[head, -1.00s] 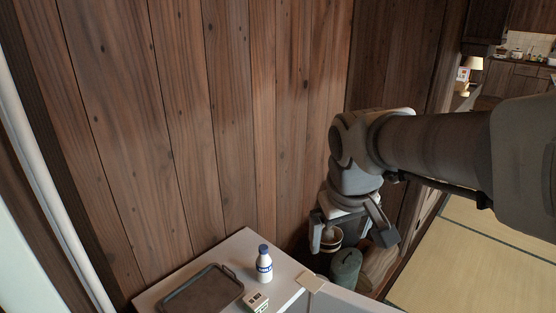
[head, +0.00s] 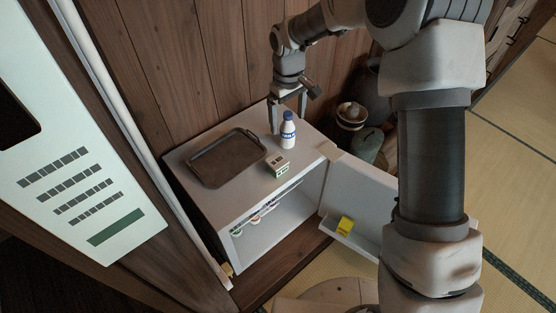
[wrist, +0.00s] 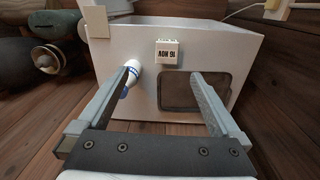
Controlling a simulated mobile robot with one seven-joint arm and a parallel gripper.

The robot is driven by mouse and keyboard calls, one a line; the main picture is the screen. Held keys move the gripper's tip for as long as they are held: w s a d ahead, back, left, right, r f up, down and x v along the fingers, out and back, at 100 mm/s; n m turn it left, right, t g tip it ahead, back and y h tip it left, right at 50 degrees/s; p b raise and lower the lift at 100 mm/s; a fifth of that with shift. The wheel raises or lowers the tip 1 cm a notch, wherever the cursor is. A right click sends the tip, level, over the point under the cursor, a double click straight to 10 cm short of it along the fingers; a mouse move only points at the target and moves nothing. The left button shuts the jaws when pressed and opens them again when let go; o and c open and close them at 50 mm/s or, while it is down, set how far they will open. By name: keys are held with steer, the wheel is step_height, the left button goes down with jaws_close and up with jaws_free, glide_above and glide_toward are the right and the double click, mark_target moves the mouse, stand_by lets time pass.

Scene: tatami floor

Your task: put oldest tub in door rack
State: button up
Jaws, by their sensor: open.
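A few small round tubs (head: 255,219) stand in a row inside the open small white fridge (head: 283,222), under its top panel. Their dates are too small to read, so I cannot tell which is oldest. The fridge door (head: 352,190) is swung open to the right. Its low door rack (head: 350,239) holds a yellow item (head: 346,224). My gripper (head: 287,110) is open and empty at the back of the fridge top, close to the white bottle. The wrist view shows its two fingers (wrist: 164,76) spread wide, with nothing between them.
On the fridge top are a dark tray (head: 226,158), a blue-capped white bottle (head: 288,131) and a date block (head: 277,166) reading 16 NOV upside down in the wrist view (wrist: 167,50). Jars (head: 351,116) stand behind the door. Wood wall lies behind.

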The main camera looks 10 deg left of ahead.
glide_above(279, 163)
step_height(279, 163, down, 4)
steer(key=shift+n, duration=0.3)
step_height(279, 163, down, 12)
steer(key=b, duration=0.4)
steer(key=shift+w, duration=0.15)
steer(key=shift+f+b, duration=1.45)
steer(key=shift+f, duration=1.5)
